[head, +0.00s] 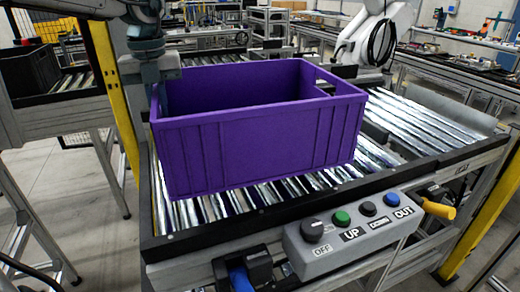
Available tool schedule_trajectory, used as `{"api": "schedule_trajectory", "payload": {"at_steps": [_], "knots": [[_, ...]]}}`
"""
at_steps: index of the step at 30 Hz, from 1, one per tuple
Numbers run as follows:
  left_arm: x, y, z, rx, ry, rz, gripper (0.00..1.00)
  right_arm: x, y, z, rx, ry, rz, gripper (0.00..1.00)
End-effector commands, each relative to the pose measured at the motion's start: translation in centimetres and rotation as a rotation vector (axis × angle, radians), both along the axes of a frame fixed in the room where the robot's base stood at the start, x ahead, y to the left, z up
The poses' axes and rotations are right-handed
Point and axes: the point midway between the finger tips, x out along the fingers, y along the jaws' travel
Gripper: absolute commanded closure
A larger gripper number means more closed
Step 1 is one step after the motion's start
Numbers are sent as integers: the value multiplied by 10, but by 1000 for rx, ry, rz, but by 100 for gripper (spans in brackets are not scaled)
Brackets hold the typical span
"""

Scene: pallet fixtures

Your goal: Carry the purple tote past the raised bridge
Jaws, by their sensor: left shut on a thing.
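The purple tote (260,145) is large, open-topped and appears empty, with its near side facing me. It is over the roller conveyor (185,205), close to its left end. I cannot tell whether its bottom touches the rollers. My left gripper (158,90) is shut on the tote's left rim, and the jaw inside the tote is partly hidden. My right gripper is not in view. I cannot make out for sure which part is the raised bridge.
A grey control box (350,225) with a knob, buttons and UP and DOWN labels is on the conveyor's front. Yellow posts (115,95) stand at left and right. A white robot arm (375,40) is behind the tote. Bare rollers (425,115) lie to its right.

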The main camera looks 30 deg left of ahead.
Motion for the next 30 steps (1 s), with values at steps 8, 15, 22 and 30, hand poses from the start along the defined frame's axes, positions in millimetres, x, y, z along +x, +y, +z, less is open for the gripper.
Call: {"api": "schedule_trajectory", "payload": {"at_steps": [8, 15, 22, 30], "knots": [[-1, 10, 1, -9, -3, 55, 100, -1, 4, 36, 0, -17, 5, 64], [-1, 10, -10, -11, 0, 59, 100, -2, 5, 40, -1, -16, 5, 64], [-1, 10, -48, -12, 1, 57, 100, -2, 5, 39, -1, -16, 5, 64], [-1, 10, -66, -9, -2, 57, 100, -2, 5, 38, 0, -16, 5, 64]]}}
